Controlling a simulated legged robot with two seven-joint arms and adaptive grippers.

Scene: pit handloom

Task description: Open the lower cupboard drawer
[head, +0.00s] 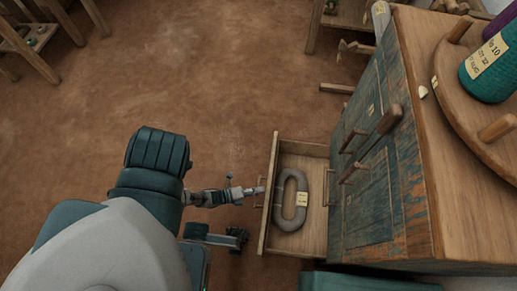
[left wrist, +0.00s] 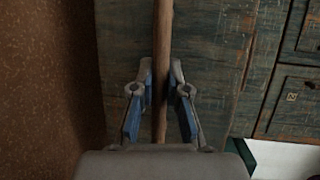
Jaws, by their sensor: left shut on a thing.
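The lower cupboard drawer (head: 263,236) stands pulled out from the cupboard in the head view, its inside open to view. A grey oval ring (head: 281,208) with a pale label lies in it. My left gripper (head: 258,190) is at the drawer's outer front, shut on its handle, which is partly hidden in the head view. In the left wrist view a wooden bar, seemingly the handle (left wrist: 163,50), runs between the fingers of the left gripper (left wrist: 160,95). My right gripper does not show.
The cupboard (head: 375,190) has worn blue-green doors with several handles. A round wooden stand (head: 460,75) with a teal yarn cone (head: 490,75) is on its top. Wooden furniture stands at the back. Brown floor (head: 220,80) left of the drawer is clear.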

